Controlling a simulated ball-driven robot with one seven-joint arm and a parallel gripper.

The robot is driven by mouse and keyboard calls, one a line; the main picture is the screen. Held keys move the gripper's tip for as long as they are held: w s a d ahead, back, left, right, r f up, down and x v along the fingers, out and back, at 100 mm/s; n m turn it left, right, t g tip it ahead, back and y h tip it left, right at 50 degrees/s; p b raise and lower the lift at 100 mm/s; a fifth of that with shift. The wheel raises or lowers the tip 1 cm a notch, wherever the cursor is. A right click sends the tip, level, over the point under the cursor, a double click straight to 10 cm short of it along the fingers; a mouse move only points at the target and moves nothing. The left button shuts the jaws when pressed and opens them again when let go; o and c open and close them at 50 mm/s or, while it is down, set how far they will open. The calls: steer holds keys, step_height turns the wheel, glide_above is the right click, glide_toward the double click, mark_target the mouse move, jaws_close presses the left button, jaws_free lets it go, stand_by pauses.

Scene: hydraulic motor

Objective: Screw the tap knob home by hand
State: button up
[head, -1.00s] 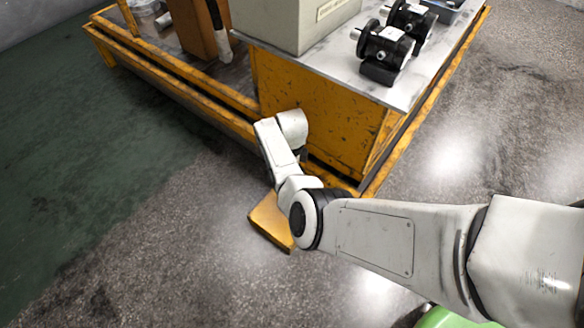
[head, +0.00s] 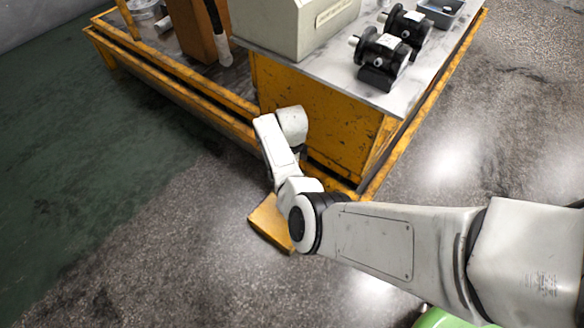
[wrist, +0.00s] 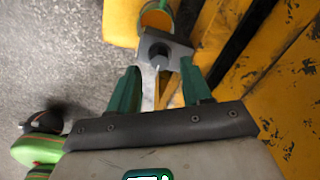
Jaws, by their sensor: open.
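In the wrist view my gripper (wrist: 160,70) is open, its two green fingers apart. A grey metal fitting (wrist: 177,48) with a dark round centre lies just beyond and between the fingertips. It may be the tap or its knob, but I cannot tell which. The fingers look apart from its centre; whether they touch its sides is unclear. An orange round, cup-like part (wrist: 155,18) sits just behind the fitting. In the head view my own arm hides the gripper and the fitting, near the front of the yellow frame.
The yellow cabinet (head: 310,110) stands close beside my wrist. Its top carries black motors (head: 382,55) and a grey box (head: 290,22). A yellow plate (head: 268,222) juts low over the floor. Open floor (head: 150,240) lies to the left.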

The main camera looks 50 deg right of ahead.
step_height(320, 180, up, 8)
steer(key=p, duration=0.3)
steer(key=shift+s+f, duration=0.1)
stand_by(0.5)
